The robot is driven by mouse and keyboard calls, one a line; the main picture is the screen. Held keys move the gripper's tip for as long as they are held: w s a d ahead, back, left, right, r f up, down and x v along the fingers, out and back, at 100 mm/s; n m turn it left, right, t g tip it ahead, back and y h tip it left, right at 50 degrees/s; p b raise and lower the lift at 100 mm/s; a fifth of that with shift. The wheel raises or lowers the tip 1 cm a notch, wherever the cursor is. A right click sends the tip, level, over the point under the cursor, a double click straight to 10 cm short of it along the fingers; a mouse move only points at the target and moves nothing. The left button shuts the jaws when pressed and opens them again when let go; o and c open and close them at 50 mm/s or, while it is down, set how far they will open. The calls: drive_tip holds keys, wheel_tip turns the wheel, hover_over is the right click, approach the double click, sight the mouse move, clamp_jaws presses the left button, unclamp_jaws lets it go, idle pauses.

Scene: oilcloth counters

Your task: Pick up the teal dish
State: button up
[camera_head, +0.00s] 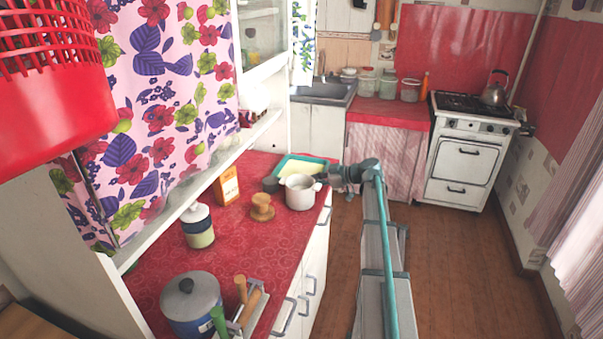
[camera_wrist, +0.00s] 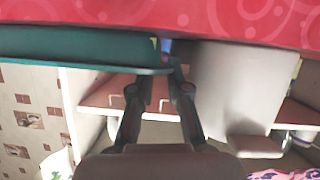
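The teal dish (camera_head: 285,161), a shallow rectangular tray with a pale inside, lies at the far end of the red counter. In the wrist view its teal side and rim (camera_wrist: 70,52) cross the upper left. My gripper (camera_head: 326,178) reaches in from the right, close to the dish's right end and beside the white pot. In the wrist view my gripper's fingertips (camera_wrist: 167,70) come close together at the dish's rim end. The rim partly hides one finger, so I cannot tell whether they are shut on it.
The white pot (camera_head: 299,194) stands just in front of the dish and appears right of my fingers in the wrist view (camera_wrist: 232,90). A dark cup (camera_head: 270,185), wooden piece (camera_head: 262,207), orange box (camera_head: 227,186) and jar (camera_head: 197,226) stand nearby. Open floor lies right.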

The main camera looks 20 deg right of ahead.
drive_tip(key=shift+p+x, duration=1.05)
drive_tip(key=shift+x, duration=1.35)
clamp_jaws()
